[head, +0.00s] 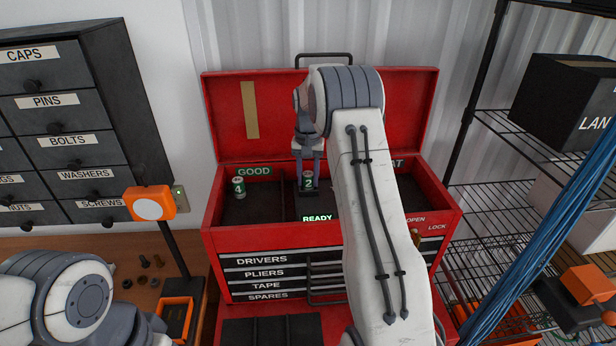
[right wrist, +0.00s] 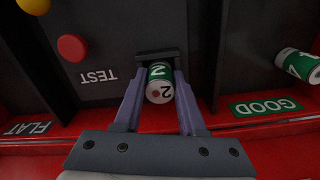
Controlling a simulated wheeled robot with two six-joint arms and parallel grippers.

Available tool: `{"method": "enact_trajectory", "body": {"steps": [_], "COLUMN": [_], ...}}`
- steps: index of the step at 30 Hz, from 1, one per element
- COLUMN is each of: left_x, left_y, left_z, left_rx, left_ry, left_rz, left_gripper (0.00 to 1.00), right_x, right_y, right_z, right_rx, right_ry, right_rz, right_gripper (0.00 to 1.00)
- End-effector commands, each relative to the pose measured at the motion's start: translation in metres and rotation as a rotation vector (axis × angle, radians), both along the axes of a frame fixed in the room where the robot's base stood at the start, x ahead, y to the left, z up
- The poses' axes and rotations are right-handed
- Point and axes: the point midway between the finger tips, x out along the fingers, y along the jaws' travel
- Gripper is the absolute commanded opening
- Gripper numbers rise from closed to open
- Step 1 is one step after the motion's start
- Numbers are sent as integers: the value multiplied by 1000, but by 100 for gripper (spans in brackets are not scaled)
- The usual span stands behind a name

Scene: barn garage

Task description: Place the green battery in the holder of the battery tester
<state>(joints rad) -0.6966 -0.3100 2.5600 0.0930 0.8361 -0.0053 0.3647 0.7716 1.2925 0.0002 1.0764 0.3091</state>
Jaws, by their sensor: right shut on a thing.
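My right gripper (head: 308,178) is shut on a green battery marked 2 (head: 308,176), inside the open red toolbox. The tester panel (right wrist: 97,85) reads TEST and has a red button (right wrist: 72,47). A lit READY sign (head: 317,217) shows in the head view. My left gripper is out of view.
Another green battery, marked 4 (head: 239,187), stands in the GOOD compartment (head: 265,205) left of the tester. The FLAT compartment is partly behind my right arm. The raised toolbox lid (head: 230,120) stands behind. A wire shelf (head: 510,195) is at the right.

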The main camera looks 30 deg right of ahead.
Motion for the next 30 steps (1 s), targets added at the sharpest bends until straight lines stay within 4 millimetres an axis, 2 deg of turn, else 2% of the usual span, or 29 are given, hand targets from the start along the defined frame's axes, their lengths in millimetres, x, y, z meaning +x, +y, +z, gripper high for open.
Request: {"method": "enact_trajectory", "body": {"steps": [11, 12, 14, 15, 19, 23, 24, 30], "left_x": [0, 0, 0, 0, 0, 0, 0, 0], "left_y": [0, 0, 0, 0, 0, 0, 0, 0], "left_z": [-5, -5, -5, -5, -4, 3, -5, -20], "left_rx": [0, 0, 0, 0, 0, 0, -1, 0], "left_ry": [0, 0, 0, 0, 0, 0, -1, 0], "left_rz": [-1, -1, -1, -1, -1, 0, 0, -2], "left_gripper": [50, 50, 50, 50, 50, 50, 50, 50], "right_x": [-1, -2, -2, -2, -2, -3, -2, 1], "right_y": [0, 1, 1, 1, 0, -1, -2, -1], "right_z": [-14, -15, -15, -16, -13, 1, 3, 50], "right_rx": [2, 3, 3, 3, 2, 2, 0, -2], "right_ry": [6, 7, 7, 7, 7, 9, 6, -1], "right_rz": [0, 0, 0, 0, 0, -1, -2, 0], "right_gripper": [0, 44, 67, 70, 70, 70, 70, 70]}}
